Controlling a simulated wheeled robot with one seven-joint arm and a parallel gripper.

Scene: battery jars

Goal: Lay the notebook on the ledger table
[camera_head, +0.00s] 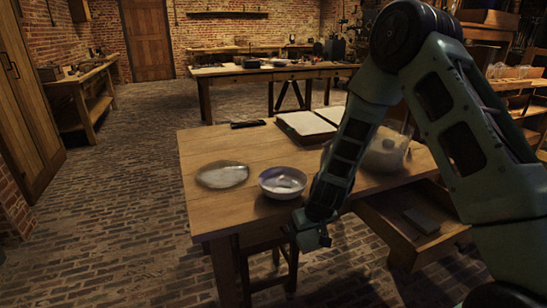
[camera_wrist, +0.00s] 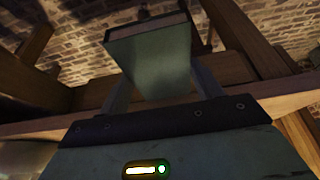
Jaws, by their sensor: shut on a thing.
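My gripper (camera_head: 311,236) hangs low at the near edge of the wooden table that holds an open ledger (camera_head: 308,124); I take this as the ledger table (camera_head: 215,152). In the wrist view my gripper (camera_wrist: 162,88) is shut on a dark green, flat-faced thing with a pale brownish edge, which I take as the notebook (camera_wrist: 150,60). It is held between the two fingers. In the head view I cannot make out the notebook at the gripper.
A plate (camera_head: 222,175), a bowl (camera_head: 283,182) and a glass jar (camera_head: 386,150) stand on the table. A dark slim thing (camera_head: 248,124) lies by the ledger. An open drawer (camera_head: 410,250) holds a grey block (camera_head: 422,220). The table's left part has bare room.

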